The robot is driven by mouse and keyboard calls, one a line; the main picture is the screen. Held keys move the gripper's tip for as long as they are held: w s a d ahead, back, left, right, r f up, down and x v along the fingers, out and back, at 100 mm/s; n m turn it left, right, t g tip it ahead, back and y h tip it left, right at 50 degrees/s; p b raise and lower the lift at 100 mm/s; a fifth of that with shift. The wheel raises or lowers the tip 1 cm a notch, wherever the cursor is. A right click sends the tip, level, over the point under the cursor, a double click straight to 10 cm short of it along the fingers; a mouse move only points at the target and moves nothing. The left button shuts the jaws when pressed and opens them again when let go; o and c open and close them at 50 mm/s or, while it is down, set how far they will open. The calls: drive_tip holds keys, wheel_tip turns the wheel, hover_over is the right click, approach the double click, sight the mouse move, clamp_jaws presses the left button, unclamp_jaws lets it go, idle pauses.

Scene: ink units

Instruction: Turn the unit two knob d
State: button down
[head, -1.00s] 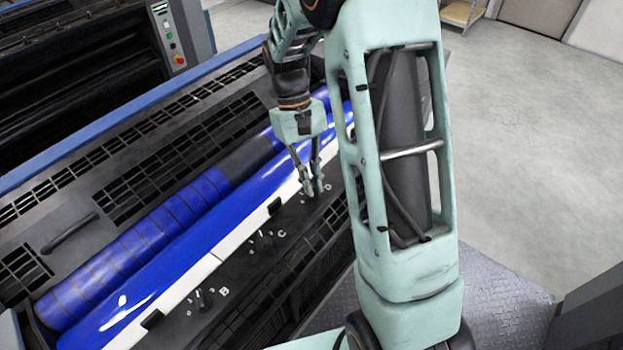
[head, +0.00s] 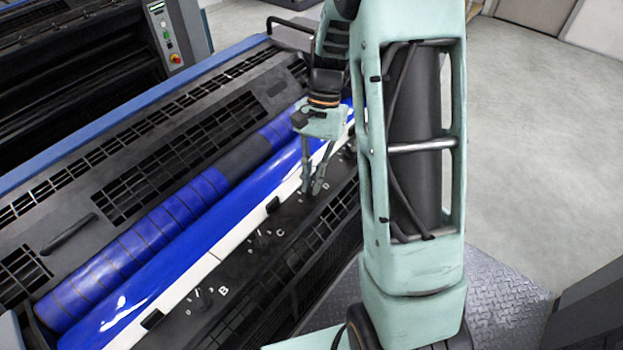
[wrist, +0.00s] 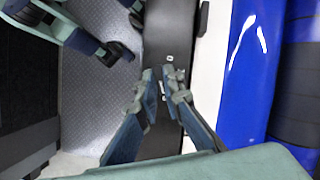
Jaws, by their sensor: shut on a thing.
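My gripper (head: 313,188) is at the dark strip beside the letter D (head: 324,190). Its fingertips are close together there, shut on knob d, which they mostly hide. In the wrist view, the two fingers of my gripper (wrist: 161,84) converge on the dark strip, with the letter D (wrist: 169,58) just beyond the tips. How far the knob is turned cannot be seen.
Knob C (head: 263,240) and knob B (head: 205,300) stand along the same strip, towards the lower left. A glossy blue roller (head: 180,255) and a white edge run beside the strip. Dark grilles (head: 275,310) lie on the other side.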

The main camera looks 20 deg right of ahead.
drive_tip(key=shift+m, duration=0.6)
drive_tip(key=c, duration=2.1)
unclamp_jaws()
drive_tip(key=v, duration=1.2)
drive_tip(key=shift+s+d, duration=0.15)
drive_tip(key=shift+s, duration=0.05)
